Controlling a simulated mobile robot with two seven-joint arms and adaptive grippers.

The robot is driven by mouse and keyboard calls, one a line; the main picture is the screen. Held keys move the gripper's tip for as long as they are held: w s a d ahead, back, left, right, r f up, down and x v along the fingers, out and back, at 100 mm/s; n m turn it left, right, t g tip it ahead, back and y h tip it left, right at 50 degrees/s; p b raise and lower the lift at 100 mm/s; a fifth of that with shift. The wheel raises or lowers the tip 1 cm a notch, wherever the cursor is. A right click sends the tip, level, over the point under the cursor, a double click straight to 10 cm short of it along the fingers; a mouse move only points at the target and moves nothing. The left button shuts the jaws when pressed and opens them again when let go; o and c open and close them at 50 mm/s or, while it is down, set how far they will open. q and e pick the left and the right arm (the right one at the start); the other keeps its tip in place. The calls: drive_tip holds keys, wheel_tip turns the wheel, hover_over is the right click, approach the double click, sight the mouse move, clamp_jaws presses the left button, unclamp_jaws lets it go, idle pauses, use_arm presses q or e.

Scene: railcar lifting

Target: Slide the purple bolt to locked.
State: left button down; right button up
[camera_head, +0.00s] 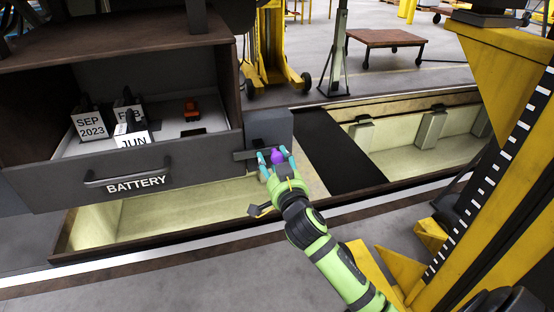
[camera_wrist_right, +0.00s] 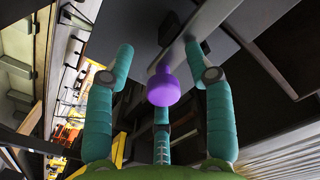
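The purple bolt (camera_head: 277,156) shows as a small knob at the right end of the drawer marked BATTERY (camera_head: 190,160), by a grey block (camera_head: 268,126). In the right wrist view the purple knob (camera_wrist_right: 163,88) stands out from a flat grey bar (camera_wrist_right: 205,22). My right gripper (camera_head: 274,163) is at the knob, its teal fingers spread around it. In the right wrist view the fingers (camera_wrist_right: 160,62) are open, with visible gaps to the knob on both sides. My left gripper is not in view.
A pit with pale walls (camera_head: 160,225) runs below. A yellow lifting column (camera_head: 500,170) stands at the right. A wooden cart (camera_head: 385,38) is behind.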

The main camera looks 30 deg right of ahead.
drive_tip(key=shift+d+r, duration=0.15)
drive_tip(key=shift+s, duration=0.15)
drive_tip(key=shift+s+a, duration=0.2)
drive_tip(key=shift+s, duration=0.15)
drive_tip(key=v, duration=1.1)
